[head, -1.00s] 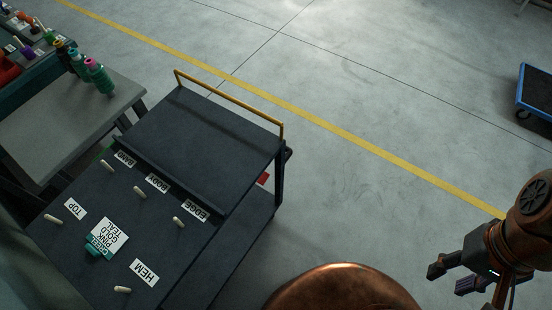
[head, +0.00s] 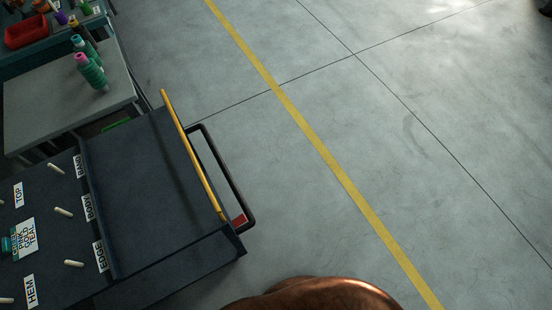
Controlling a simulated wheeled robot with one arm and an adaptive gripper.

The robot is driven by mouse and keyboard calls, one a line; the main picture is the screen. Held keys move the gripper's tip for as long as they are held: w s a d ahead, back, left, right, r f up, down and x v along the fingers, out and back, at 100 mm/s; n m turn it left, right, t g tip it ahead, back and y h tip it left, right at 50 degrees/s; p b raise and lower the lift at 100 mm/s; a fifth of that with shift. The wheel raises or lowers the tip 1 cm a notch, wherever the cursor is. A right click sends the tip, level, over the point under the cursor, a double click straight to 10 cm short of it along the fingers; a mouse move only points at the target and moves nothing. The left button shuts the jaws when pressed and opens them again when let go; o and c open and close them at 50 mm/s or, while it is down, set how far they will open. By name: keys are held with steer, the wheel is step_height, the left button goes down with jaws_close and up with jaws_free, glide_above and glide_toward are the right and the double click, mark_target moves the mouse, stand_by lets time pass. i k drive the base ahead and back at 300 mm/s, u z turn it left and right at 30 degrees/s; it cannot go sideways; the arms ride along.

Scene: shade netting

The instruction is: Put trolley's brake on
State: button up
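The trolley (head: 150,205) stands at the lower left in the head view. It has a dark flat deck, a yellow rail (head: 193,155) along its right edge and a black bar frame (head: 233,178) beyond that rail. A small red part (head: 239,221) shows at the near end of the black frame; I cannot tell for sure if it is the brake. The wheels are hidden under the deck. My gripper is out of the frame.
A grey side table (head: 65,100) with thread cones (head: 90,72) stands behind the trolley, with a red bin (head: 26,33) beyond. Pegs and labels such as the EDGE label (head: 100,256) are on the trolley's left part. Open concrete floor with a yellow line (head: 325,155) lies to the right.

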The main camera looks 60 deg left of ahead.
mark_target(240, 220)
steer(key=i, duration=0.65)
steer(key=u, duration=3.4)
steer(key=i, duration=0.3)
steer(key=u, duration=0.95)
